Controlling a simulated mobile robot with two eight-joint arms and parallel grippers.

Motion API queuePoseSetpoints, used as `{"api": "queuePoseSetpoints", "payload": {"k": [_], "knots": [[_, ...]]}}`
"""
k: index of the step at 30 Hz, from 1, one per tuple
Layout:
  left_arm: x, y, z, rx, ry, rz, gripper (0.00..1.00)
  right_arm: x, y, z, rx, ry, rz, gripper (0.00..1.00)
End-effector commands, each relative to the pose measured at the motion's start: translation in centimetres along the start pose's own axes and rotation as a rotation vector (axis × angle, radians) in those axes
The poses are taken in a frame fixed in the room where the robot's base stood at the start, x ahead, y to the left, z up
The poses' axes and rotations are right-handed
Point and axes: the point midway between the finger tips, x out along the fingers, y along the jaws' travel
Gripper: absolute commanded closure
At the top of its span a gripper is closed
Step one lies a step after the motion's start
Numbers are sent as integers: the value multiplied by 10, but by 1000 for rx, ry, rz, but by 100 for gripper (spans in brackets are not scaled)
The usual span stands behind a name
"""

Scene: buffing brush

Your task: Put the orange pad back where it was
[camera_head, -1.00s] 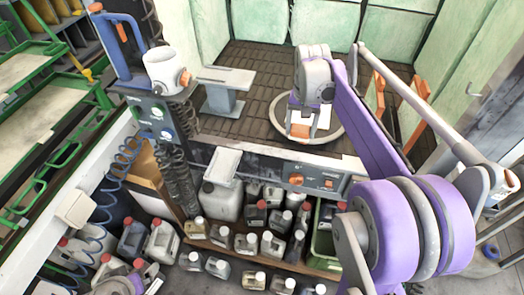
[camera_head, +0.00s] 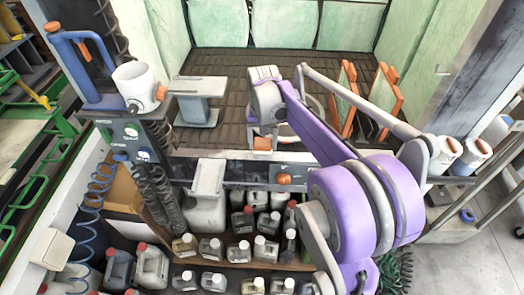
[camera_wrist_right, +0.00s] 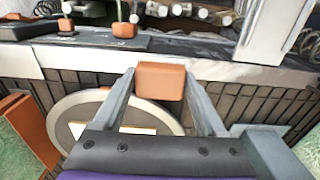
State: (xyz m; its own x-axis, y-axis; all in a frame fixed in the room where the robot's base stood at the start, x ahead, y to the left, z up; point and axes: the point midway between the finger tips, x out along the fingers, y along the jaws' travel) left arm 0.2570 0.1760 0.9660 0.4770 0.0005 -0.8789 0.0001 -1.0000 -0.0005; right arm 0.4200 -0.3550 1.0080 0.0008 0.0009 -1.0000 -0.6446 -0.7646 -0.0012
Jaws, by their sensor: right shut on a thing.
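My right gripper (camera_head: 264,136) is over the front part of the dark slatted bench top, at the end of my purple arm. In the right wrist view its two grey fingers (camera_wrist_right: 160,88) are on either side of an orange-brown pad (camera_wrist_right: 160,81), a small rounded block gripped at the tips. The pad also shows in the head view (camera_head: 262,143), close to the bench's front edge. Whether it touches a surface is unclear. A round pale-rimmed disc (camera_wrist_right: 70,113) lies behind it, partly hidden by the gripper. My left gripper is out of view.
Two orange-edged boards (camera_head: 347,98) stand upright at the bench's right. A grey pedestal (camera_head: 200,100) stands at its left, near a white cup (camera_head: 136,88) on a post. Several canisters (camera_head: 205,212) fill the shelf below. The bench's back middle looks clear.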

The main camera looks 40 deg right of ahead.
Motion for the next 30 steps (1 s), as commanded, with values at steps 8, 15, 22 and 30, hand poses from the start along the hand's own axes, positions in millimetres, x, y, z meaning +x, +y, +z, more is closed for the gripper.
{"api": "queuePoseSetpoints", "payload": {"k": [8, 15, 22, 30], "knots": [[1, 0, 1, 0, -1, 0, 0, 35, 0, 0, 0, 0, 0, 78], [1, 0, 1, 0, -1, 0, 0, 39, 0, 0, 0, 0, 0, 78], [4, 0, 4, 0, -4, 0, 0, 43, 0, 0, 0, 0, 0, 23], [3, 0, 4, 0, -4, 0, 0, 42, 0, 0, 0, 0, 0, 0]]}}
